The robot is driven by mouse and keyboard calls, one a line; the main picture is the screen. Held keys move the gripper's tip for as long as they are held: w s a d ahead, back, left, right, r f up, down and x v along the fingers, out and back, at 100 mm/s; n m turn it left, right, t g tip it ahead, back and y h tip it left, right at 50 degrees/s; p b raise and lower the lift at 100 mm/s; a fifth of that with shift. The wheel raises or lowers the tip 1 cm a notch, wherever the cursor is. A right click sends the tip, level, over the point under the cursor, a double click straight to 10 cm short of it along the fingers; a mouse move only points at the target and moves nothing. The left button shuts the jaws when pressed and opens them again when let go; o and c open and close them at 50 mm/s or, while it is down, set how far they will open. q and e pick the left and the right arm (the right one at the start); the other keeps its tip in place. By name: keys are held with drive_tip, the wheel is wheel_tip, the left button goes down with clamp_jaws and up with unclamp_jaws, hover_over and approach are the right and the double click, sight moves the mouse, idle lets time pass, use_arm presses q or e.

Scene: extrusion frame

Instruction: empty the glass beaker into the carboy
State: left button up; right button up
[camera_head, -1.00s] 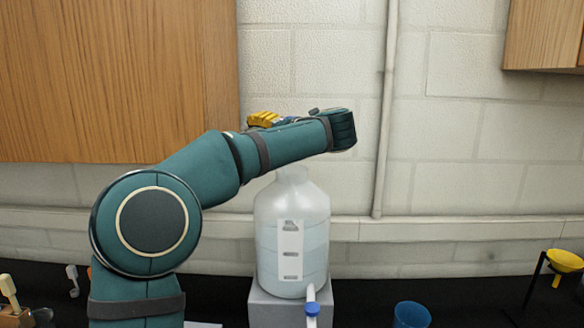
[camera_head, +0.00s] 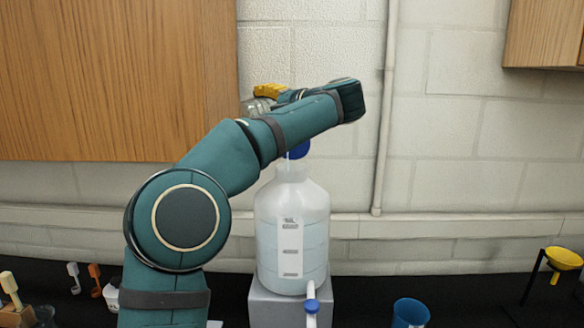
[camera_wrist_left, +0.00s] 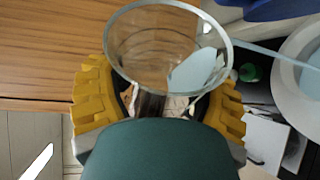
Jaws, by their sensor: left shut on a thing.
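My left gripper (camera_head: 264,94), with yellow fingers, is shut on the glass beaker (camera_head: 254,107) above and slightly left of the carboy's neck. In the left wrist view the beaker (camera_wrist_left: 140,45) sits between the yellow fingers with its round rim showing. A pale blue patch shows through it; I cannot tell whether it is liquid. The white translucent carboy (camera_head: 291,218) stands upright on a grey block (camera_head: 262,308), with pale liquid inside. A blue part (camera_head: 299,150) shows at its neck, below my forearm. The mouth is not clearly visible. My right gripper is not in view.
A white spout with a blue tap (camera_head: 311,306) points forward from the carboy's base. A blue cup (camera_head: 410,312) stands to the right, and a yellow funnel (camera_head: 563,258) on a black stand beyond it. Small tools stand at the left. A wooden cabinet (camera_head: 110,80) is behind my arm.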

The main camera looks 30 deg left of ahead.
use_arm(q)
drive_tip(key=shift+w+r, duration=0.15)
drive_tip(key=shift+r, duration=0.55)
drive_tip(key=shift+d+r+m, duration=0.1)
drive_tip(key=shift+r+m, duration=0.2)
drive_tip(key=shift+m, duration=0.1)
drive_tip(key=shift+w+r+m+y, duration=0.15)
drive_tip(key=shift+r+m+y, duration=0.15)
drive_tip(key=shift+r, duration=0.15)
